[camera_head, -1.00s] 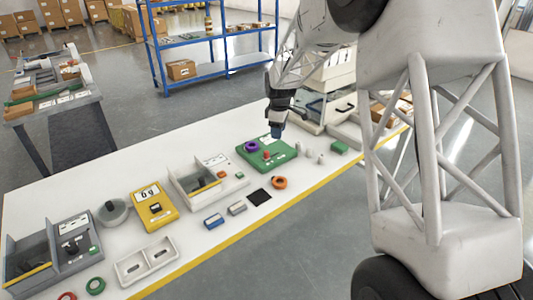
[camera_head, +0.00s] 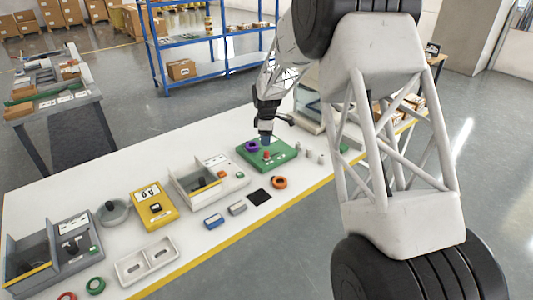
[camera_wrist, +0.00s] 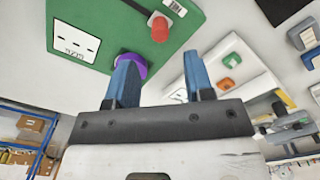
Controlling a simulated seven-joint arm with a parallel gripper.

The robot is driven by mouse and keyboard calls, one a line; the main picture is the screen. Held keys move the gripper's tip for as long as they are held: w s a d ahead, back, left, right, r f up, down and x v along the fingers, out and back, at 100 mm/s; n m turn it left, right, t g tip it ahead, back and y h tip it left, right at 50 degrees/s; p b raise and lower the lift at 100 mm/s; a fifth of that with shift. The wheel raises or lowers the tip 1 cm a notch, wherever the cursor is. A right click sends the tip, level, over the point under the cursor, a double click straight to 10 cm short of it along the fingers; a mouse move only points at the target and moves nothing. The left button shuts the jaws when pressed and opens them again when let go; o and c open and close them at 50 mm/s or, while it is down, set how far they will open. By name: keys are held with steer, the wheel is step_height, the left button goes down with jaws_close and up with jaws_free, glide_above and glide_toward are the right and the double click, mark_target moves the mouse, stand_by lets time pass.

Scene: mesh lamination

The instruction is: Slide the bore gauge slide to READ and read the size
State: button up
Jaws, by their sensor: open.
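A green device (camera_head: 280,156), which looks like the bore gauge, lies on the white table. It carries a purple ring (camera_head: 252,147) and a red knob (camera_head: 267,156), probably the slide's handle. In the wrist view the green device (camera_wrist: 115,22) shows a white label panel (camera_wrist: 77,42) with small marks too unclear to read. The purple ring (camera_wrist: 132,66) is partly hidden behind a finger, and the red knob (camera_wrist: 159,28) stands clear of the fingers. My gripper (camera_head: 265,138) is open and empty, above the far part of the green device. Its blue fingers (camera_wrist: 158,75) point toward the device.
An orange ring (camera_head: 279,182), a black pad (camera_head: 259,196) and small grey cylinders (camera_head: 309,154) lie nearby. The front table strip has free room.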

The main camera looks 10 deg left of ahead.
mark_target(266, 151)
steer(key=shift+f, duration=3.8)
jaws_close()
